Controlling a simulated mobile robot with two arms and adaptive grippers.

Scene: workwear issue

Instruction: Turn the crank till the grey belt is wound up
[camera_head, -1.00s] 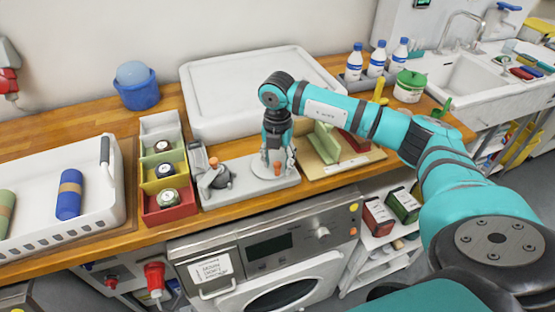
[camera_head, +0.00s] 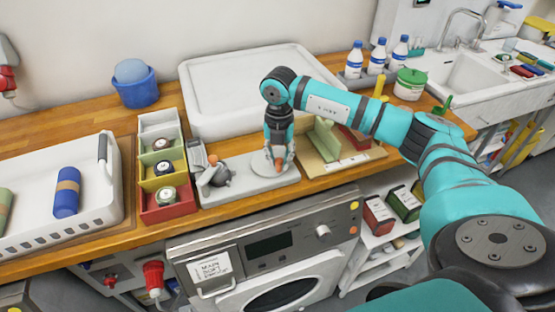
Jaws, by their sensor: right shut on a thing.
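The belt winder is a light grey base (camera_head: 243,190) on the wooden counter, in front of the large white tray. At its left end is a dark grey roll (camera_head: 221,177), which looks like the grey belt, beside an upright part with an orange knob (camera_head: 212,159). At its right end is a pale round disc (camera_head: 261,163), the crank. My right gripper (camera_head: 278,166) points down over this disc, shut on the crank's orange handle, which is mostly hidden by the fingers. How much belt is loose I cannot tell. My left gripper is not in view.
A box with stacked compartments (camera_head: 188,205) holding several rolled belts stands left of the winder. A white basket (camera_head: 90,221) with blue and green rolls is farther left. A tan board (camera_head: 355,163) with a green block lies close on the right. The white tray (camera_head: 215,98) is behind.

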